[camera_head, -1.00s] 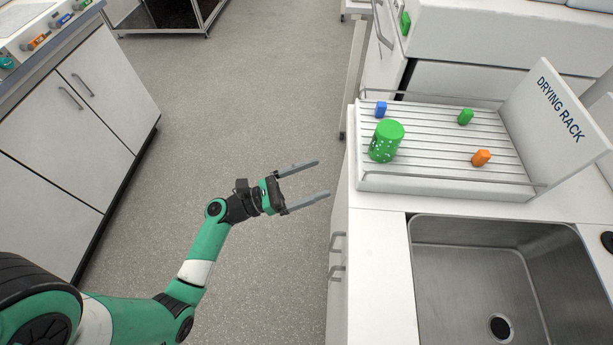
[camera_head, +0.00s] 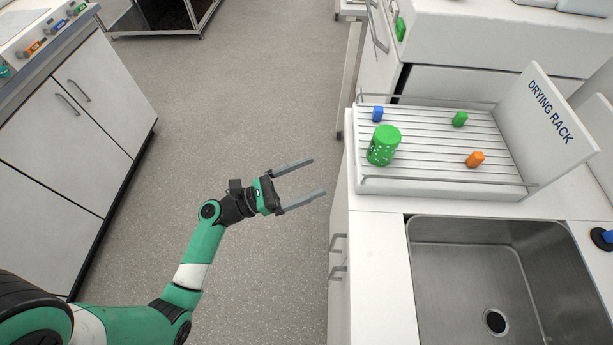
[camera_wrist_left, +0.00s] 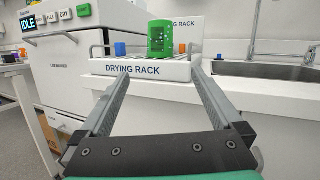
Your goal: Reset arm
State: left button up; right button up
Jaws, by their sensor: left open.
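My left gripper (camera_head: 319,177) is open and empty. It hangs over the floor aisle, left of the white counter and apart from it. In the left wrist view, its two fingers (camera_wrist_left: 152,92) spread apart with nothing between them, and the counter front and drying rack (camera_wrist_left: 138,70) lie ahead. A green cylinder with white markings (camera_head: 383,146) stands upright on the left part of the drying rack (camera_head: 440,187); it also shows in the wrist view (camera_wrist_left: 160,40). My right gripper is not in view.
The rack also holds a blue piece (camera_head: 377,114), a small green piece (camera_head: 459,119) and an orange piece (camera_head: 475,159). A steel sink (camera_head: 440,260) is set in the counter (camera_head: 376,235). White cabinets (camera_head: 95,130) stand at left. The floor (camera_head: 240,90) between is clear.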

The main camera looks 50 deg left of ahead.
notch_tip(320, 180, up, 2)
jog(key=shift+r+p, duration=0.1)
jog(key=shift+p, duration=0.7)
